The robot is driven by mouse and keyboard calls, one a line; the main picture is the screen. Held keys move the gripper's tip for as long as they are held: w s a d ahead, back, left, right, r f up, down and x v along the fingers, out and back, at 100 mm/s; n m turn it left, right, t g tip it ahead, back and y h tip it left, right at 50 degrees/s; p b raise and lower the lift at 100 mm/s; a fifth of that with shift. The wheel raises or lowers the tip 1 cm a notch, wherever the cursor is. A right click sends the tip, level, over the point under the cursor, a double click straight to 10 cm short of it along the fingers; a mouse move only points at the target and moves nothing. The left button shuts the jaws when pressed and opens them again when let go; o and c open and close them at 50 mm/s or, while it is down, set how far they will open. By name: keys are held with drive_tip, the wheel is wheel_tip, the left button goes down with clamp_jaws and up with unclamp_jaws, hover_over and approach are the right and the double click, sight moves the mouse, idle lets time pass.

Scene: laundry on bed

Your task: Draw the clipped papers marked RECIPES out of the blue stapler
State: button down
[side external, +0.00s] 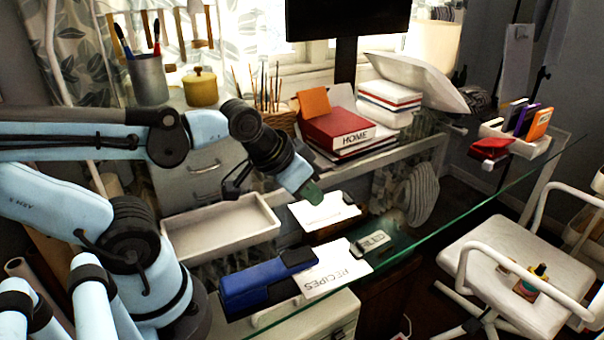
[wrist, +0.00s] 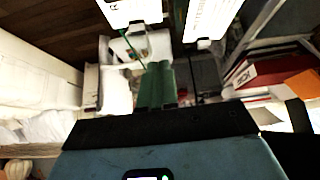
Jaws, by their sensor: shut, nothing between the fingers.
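The blue stapler (side external: 262,282) lies on the glass desk at the front. The white papers marked RECIPES (side external: 338,268) lie flat, their left side meeting the stapler's right end; I cannot tell how deep they sit in it. My gripper (side external: 312,196) is shut and empty, above a white sheet (side external: 326,213) behind the stapler and apart from both stapler and RECIPES papers. In the wrist view its green fingers (wrist: 157,86) are together. A white paper with part of a letter (wrist: 128,10) is cut off at the top there; I cannot tell which paper it is.
A small block marked FILED (side external: 372,241) lies just behind the papers. A white tray (side external: 222,228) stands left of my gripper. A red HOME binder (side external: 336,131) and stacked books stand behind. The glass right of the papers is clear, with a white chair (side external: 510,260) beyond.

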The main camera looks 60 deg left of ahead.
sight(329, 261)
idle(0.4)
drive_tip(key=c, duration=1.4)
unclamp_jaws()
drive_tip(key=shift+w, duration=0.15)
drive_tip(key=shift+o, duration=1.2)
drive_tip(key=shift+w+r+m+g, duration=0.2)
drive_tip(key=shift+w+m+g, duration=0.1)
drive_tip(key=shift+m, duration=0.4)
drive_tip(key=shift+o, duration=1.2)
drive_tip(key=w+m+g, duration=0.1)
drive_tip(key=m, duration=0.1)
drive_tip(key=w+m+g+h, duration=0.1)
drive_tip(key=m, duration=0.1)
drive_tip(key=w+m+g, duration=0.1)
drive_tip(key=m, duration=0.1)
drive_tip(key=shift+w+r+m+h, duration=0.2)
drive_tip(key=shift+w+m+h, duration=0.05)
drive_tip(key=shift+m+h, duration=0.05)
drive_tip(key=w+f+m+g+h, duration=0.35)
drive_tip(key=w+m, duration=0.25)
drive_tip(key=m, duration=0.5)
drive_tip(key=shift+g+y, duration=0.25)
drive_tip(key=shift+g, duration=0.1)
drive_tip(key=x, duration=1.1)
drive_tip(key=shift+s+a+f, duration=0.15)
drive_tip(key=shift+s+a, duration=0.05)
drive_tip(key=shift+s, duration=0.15)
drive_tip(key=shift+c, duration=0.3)
clamp_jaws()
